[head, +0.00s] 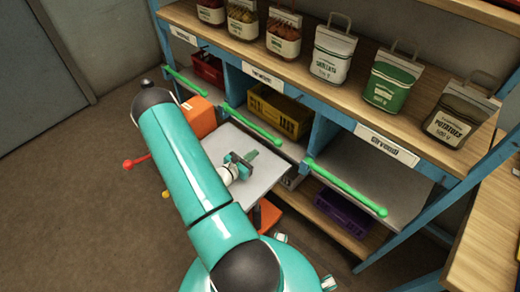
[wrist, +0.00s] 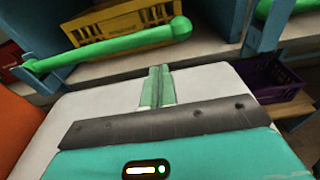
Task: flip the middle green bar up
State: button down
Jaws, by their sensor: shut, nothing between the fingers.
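The middle green bar (head: 252,125) runs along the front of the middle shelf bay, below a yellow crate. In the wrist view this bar (wrist: 110,46) crosses the upper left, with its rounded end at the right. My gripper (head: 250,155) is shut and empty, over a light grey surface in front of the shelf. In the wrist view its green fingers (wrist: 158,78) are together and point towards the shelf. The gripper is apart from the bar, on the near side of it.
Other green bars lie to the left (head: 186,80) and right (head: 345,187). The yellow crate (head: 279,110) and a purple crate (head: 343,213) stand in the shelving. Sacks, including a green one (head: 390,82), line the top shelf. An orange box (head: 199,117) stands left of my gripper.

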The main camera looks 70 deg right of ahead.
jog(key=x, duration=0.9)
jog(key=shift+s, duration=0.1)
jog(key=shift+r, duration=0.15)
